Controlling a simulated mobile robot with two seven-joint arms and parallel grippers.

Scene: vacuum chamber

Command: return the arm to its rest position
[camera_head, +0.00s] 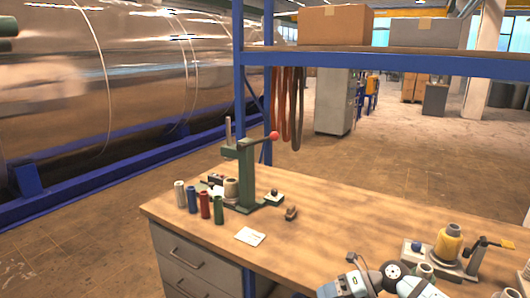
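Links of my own arm, white and grey with dark joints, come in at the bottom edge, right of centre, over the front of the workbench (330,215). I take this to be my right arm. A small dark piece at its upper left end may be my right gripper (353,259). It is too small to tell whether it is open or shut, and I see nothing clearly held. My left arm and gripper are not in view.
On the bench stand a green press (246,175) with a red knob, several coloured spools (204,204), a white card (250,236) and a small brown piece (291,213). A blue-framed shelf (400,62) crosses above.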

